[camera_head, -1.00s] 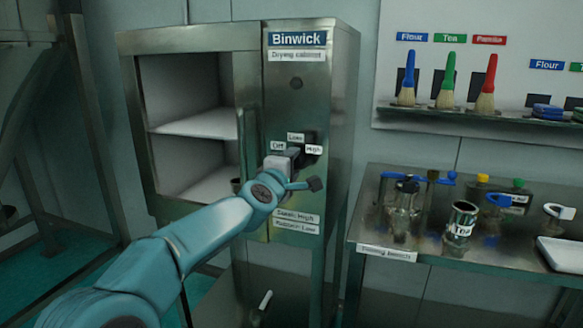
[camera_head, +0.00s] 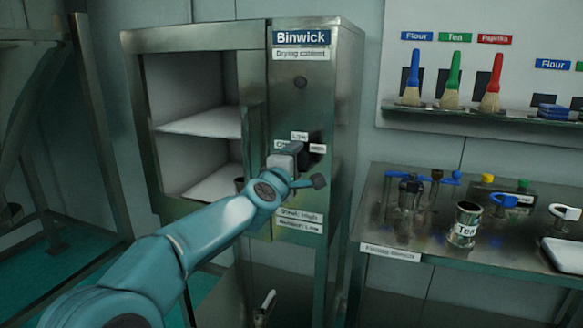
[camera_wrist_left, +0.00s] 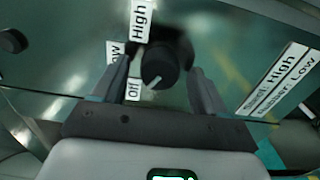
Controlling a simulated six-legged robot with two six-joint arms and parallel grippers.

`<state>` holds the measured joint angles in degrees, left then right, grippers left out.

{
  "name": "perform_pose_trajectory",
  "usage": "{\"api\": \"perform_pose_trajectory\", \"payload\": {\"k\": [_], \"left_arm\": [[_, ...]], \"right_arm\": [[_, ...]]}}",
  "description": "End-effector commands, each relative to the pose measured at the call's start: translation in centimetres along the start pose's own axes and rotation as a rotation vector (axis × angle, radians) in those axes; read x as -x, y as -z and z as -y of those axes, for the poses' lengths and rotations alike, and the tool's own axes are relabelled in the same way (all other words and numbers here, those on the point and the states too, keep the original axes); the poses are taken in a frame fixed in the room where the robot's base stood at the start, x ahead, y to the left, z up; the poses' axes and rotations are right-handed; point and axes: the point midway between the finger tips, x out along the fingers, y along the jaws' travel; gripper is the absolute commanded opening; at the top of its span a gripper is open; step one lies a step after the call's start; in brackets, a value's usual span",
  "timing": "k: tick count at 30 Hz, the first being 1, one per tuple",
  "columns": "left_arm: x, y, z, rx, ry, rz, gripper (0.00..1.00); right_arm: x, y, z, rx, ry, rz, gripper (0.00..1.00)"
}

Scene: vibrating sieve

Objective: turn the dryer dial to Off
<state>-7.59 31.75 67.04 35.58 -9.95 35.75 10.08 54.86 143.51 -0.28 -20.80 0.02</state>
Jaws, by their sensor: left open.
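The drying cabinet (camera_head: 345,110) stands in the middle of the head view, with its dial on the front panel. In the left wrist view the dial (camera_wrist_left: 162,62) is a round black knob; its white mark points down and left, toward the Off label (camera_wrist_left: 134,88). The High label (camera_wrist_left: 141,20) is above, and the Low label (camera_wrist_left: 113,50) is partly hidden by a finger. My left gripper (camera_wrist_left: 160,72) is open, with one finger on each side of the dial; I cannot tell whether they touch it. In the head view my left gripper (camera_head: 298,155) mostly hides the dial. My right gripper is not in view.
The cabinet's open compartment (camera_head: 195,85) with white shelves is left of the panel. A metal frame (camera_head: 95,120) stands at the left.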

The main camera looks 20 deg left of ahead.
Motion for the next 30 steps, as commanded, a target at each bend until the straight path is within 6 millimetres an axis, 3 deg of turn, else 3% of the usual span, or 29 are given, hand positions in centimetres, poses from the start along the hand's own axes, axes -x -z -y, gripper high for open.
{"api": "perform_pose_trajectory", "payload": {"k": [5, 15, 21, 30], "left_arm": [[2.0, 0.0, 0.2, 0.001, -0.002, 0.000, 0.73], [10.8, 0.0, 0.0, 0.000, -0.003, 0.001, 0.73], [14.6, 0.0, -0.1, 0.001, -0.002, 0.000, 0.73], [16.3, 0.0, 0.0, 0.001, -0.001, -0.001, 0.73]], "right_arm": [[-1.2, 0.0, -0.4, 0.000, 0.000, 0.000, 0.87], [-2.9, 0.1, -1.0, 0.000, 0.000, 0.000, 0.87], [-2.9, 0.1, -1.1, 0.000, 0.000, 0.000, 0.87], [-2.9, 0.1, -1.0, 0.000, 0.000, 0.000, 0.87]]}}
